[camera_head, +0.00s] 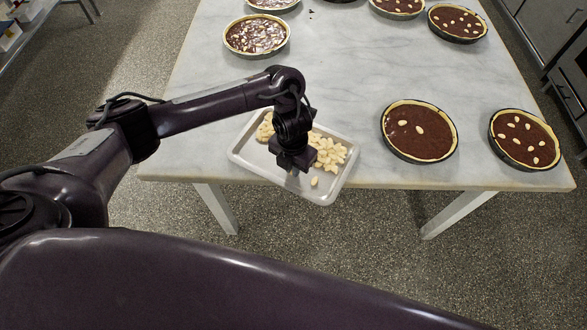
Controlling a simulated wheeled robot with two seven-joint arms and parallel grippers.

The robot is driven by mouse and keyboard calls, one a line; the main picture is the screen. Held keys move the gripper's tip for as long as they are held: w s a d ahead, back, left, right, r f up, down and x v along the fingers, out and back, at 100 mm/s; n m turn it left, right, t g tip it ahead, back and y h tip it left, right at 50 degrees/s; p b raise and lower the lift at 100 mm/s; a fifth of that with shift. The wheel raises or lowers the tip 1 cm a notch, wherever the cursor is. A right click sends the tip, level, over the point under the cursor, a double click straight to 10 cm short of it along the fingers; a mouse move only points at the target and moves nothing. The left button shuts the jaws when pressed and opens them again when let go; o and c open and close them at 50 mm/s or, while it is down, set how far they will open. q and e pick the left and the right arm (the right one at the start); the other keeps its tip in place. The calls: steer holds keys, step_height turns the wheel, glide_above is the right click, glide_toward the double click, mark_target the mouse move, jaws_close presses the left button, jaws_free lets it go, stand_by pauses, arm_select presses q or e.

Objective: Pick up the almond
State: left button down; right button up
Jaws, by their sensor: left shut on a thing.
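Pale almonds (331,153) lie in a pile on a white tray (308,195) at the near edge of the marble table. One almond (314,182) lies apart near the tray's front side. My left gripper (294,172) points down over the middle of the tray and hides part of the pile. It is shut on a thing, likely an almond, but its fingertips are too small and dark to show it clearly. My right gripper is not in view.
A chocolate tart (419,131) with a few almonds stands right of the tray, and another tart (524,139) with several almonds stands at the right edge. More tarts, including a glossy one (257,35), stand farther back. The marble table (330,65) is clear in the middle.

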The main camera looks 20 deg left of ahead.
arm_select(q)
steer(key=shift+r, duration=0.1)
steer(key=shift+w+r, duration=0.1)
steer(key=shift+r, duration=0.2)
step_height(320, 180, up, 19)
steer(key=p, duration=0.3)
stand_by(0.7)
